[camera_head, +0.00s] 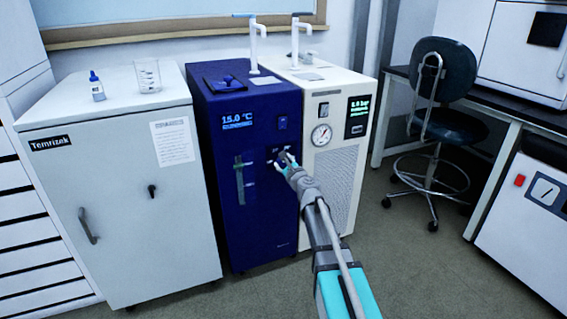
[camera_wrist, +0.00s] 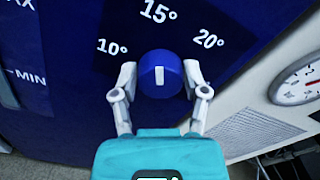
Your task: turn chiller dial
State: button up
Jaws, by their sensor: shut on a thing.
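The chiller (camera_head: 233,219) is a dark blue floor cabinet with a lit display reading 15.0 °C. Its dial (camera_wrist: 160,75) is a round blue knob with a white pointer mark, seen in the wrist view below the printed 10°, 15° and 20° marks. The white mark is about upright, pointing toward 15°. My gripper (camera_wrist: 160,82) is shut on the dial, with one finger at each side of the knob. In the head view my gripper (camera_head: 283,162) is at the chiller's front and hides most of the dial.
A level gauge with MAX and MIN marks (camera_head: 240,180) is left of the dial. A white unit with a pressure gauge (camera_head: 321,135) stands close on the right. A grey Temrizek cabinet (camera_head: 120,210) is on the left. A stool (camera_head: 445,90) is farther right; the front floor is clear.

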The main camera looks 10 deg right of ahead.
jog(key=shift+c, duration=0.7)
jog(key=shift+n, duration=0.6)
jog(key=n, duration=0.4)
jog(key=shift+a+n, duration=0.1)
jog(key=shift+n, duration=0.2)
jog(key=n, duration=0.6)
jog(key=shift+w+f, duration=0.1)
jog(key=shift+f, duration=0.05)
jog(key=o, duration=1.1)
jog(key=shift+o, duration=0.2)
